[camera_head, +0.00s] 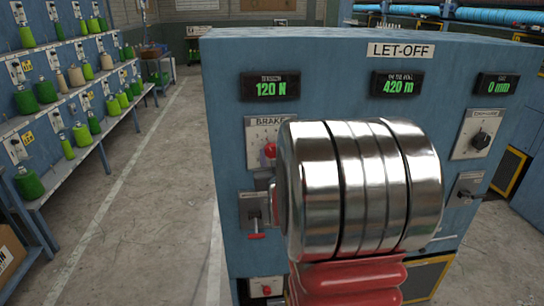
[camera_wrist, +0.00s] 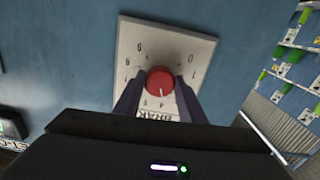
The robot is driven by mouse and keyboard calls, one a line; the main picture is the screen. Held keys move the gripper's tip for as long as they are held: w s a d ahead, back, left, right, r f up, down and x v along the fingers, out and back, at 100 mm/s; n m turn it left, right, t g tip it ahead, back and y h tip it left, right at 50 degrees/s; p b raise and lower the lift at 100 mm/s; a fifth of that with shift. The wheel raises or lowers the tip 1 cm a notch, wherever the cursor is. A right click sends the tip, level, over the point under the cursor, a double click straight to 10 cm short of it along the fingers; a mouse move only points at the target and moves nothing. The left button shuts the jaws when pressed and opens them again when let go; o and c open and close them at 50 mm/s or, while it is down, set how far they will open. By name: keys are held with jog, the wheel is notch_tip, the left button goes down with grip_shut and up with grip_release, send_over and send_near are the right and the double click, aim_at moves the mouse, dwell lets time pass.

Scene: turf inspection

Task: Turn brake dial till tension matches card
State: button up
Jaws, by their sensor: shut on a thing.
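The red brake dial (camera_wrist: 160,80) sits on a pale plate (camera_wrist: 142,33) with numbers around it and the word BRAKE. My gripper (camera_wrist: 158,88) is shut on the dial, one dark finger at each side. A pale mark on the dial points down in the wrist view, close to the 4. The tension display (camera_head: 270,87) on the blue let-off cabinet (camera_head: 300,55) reads 120 N. I cannot make out a tension card.
Other displays read 420 m (camera_head: 397,85) and 0 mm (camera_head: 499,87). A black knob (camera_head: 481,140) is on the right, and a red-handled lever (camera_head: 256,235) is below the dial. Shelves of green yarn cones (camera_head: 45,90) stand left of a clear aisle.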

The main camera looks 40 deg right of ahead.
jog(key=shift+f, duration=0.1)
jog(key=o, duration=1)
jog(key=shift+o, duration=0.2)
jog(key=shift+a, duration=0.1)
